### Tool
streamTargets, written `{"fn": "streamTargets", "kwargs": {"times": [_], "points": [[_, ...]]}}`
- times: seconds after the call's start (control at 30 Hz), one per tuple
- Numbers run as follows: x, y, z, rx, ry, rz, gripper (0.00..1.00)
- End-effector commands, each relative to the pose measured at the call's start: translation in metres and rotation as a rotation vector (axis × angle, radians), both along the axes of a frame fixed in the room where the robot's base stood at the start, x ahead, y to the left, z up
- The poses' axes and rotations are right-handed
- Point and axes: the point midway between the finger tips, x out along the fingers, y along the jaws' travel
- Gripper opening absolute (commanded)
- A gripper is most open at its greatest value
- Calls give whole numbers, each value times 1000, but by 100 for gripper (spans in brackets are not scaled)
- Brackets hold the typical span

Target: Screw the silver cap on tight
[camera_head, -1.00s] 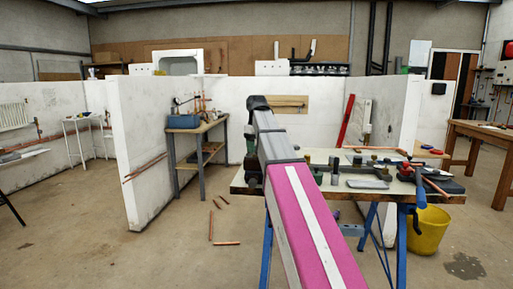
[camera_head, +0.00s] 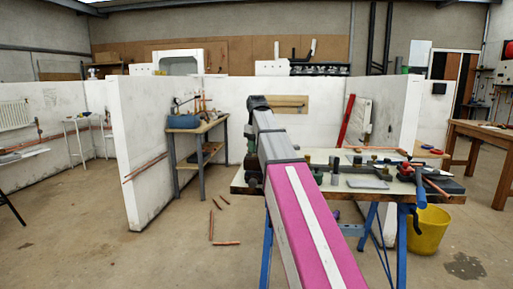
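My arm reaches out over the workbench (camera_head: 350,193), which is cluttered with small dark and grey items. The far end of my arm turns down at the left end of the bench, where a small dark shape (camera_head: 252,168) shows beside the arm. That shape may be my gripper, but it is small and partly hidden by the arm. I cannot see fingers or whether they hold anything. I cannot make out a silver cap. Several small dark upright pieces (camera_head: 335,168) stand on the bench right of my arm.
A flat grey plate (camera_head: 367,184) and long tools (camera_head: 420,185) lie on the bench. A yellow bucket (camera_head: 428,232) stands below its right end. Copper pipe pieces (camera_head: 226,243) lie on the floor. A shelf table with a blue box (camera_head: 183,121) stands behind left.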

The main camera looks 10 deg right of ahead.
Motion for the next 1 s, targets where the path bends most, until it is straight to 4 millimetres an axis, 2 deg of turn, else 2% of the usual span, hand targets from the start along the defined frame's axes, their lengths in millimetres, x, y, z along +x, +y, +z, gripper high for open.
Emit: {"fn": "streamTargets", "kwargs": {"times": [0.1,1.0], "points": [[-1,0,0,0,17,-152,9],[0,1,0,9,13,-1159,8]]}}
